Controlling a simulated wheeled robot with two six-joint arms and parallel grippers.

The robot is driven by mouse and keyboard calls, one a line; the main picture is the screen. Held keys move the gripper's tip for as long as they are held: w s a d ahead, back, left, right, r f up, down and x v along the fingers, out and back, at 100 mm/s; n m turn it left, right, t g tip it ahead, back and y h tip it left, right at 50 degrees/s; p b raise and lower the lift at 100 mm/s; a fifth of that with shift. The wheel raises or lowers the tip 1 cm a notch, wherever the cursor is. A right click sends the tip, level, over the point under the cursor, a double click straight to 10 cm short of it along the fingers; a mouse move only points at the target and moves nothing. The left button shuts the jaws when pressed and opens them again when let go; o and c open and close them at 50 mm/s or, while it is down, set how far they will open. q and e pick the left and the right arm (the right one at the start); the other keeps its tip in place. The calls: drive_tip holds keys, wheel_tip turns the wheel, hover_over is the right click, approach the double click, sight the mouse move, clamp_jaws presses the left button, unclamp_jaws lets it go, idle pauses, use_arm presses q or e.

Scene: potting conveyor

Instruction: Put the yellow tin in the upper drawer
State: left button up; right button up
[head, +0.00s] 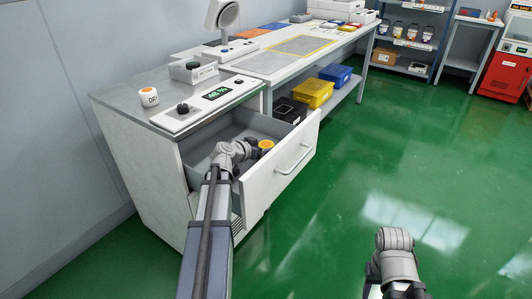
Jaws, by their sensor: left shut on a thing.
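The yellow tin (266,144) is small and shows its orange-yellow top in the head view. My left gripper (257,149) is shut on it, its fingers partly hidden by the wrist. The upper drawer (282,172) is a pale drawer with a bar handle, pulled out from the white cabinet. The tin and gripper appear within the drawer's opening, near its front panel. I cannot tell whether the tin touches the drawer floor. Part of my right arm shows at the bottom right, but its gripper does not show.
Yellow (313,92) and blue (336,75) crates sit under the long bench. The green floor (400,160) to the right is clear.

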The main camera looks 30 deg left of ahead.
use_arm(q)
drive_tip(key=shift+f+b, duration=0.5)
drive_tip(key=shift+f, duration=0.15)
drive_tip(key=o, duration=1.4)
drive_tip(key=shift+r, duration=0.15)
